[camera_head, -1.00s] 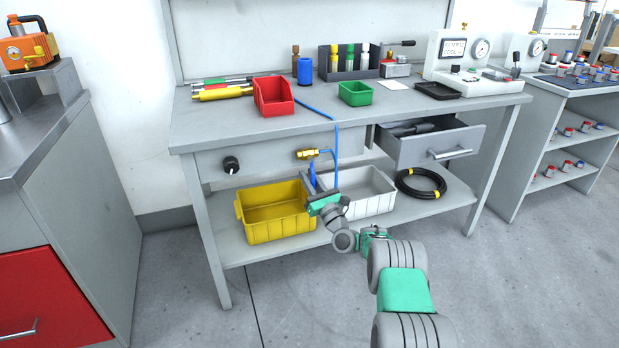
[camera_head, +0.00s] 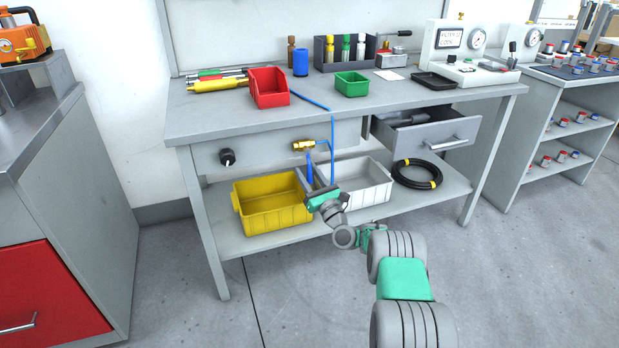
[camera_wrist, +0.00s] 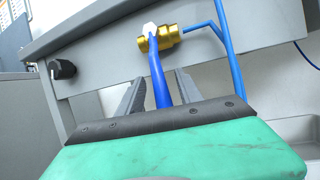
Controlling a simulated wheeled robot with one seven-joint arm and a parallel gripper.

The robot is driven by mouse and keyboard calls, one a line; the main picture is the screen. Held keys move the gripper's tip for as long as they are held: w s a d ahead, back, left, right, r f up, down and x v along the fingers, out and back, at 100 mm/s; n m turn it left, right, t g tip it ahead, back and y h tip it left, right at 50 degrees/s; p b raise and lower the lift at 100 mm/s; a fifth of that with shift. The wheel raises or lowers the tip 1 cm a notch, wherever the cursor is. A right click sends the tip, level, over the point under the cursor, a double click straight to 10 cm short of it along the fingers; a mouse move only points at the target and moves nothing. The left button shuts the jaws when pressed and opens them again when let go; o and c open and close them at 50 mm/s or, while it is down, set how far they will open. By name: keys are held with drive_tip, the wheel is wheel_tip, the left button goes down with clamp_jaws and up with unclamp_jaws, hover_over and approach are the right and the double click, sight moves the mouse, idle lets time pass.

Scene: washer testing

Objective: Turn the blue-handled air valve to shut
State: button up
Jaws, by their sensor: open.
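The brass air valve (camera_head: 304,145) is mounted on the front apron of the workbench. In the wrist view its brass body (camera_wrist: 161,38) lies roughly level, with a white nut at its front. Its blue handle (camera_wrist: 159,78) hangs down from the nut, slightly tilted. My gripper (camera_wrist: 157,90) is open below the valve, with one finger on each side of the handle. I see a gap between the handle and each finger. In the head view my gripper (camera_head: 312,178) partly overlaps the lower handle (camera_head: 309,166).
A blue hose (camera_head: 331,165) runs from the valve's right side up and over the bench edge. A black knob (camera_head: 227,157) sits left on the apron. An open drawer (camera_head: 430,134) juts out at right. Yellow (camera_head: 275,207) and white (camera_head: 365,190) bins stand on the lower shelf.

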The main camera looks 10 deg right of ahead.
sight(311, 178)
drive_tip(key=v, duration=0.5)
drive_tip(key=shift+s+d+p, duration=0.1)
drive_tip(key=shift+p, duration=0.2)
drive_tip(key=shift+s+f, duration=0.1)
drive_tip(key=shift+s, duration=0.3)
idle(0.6)
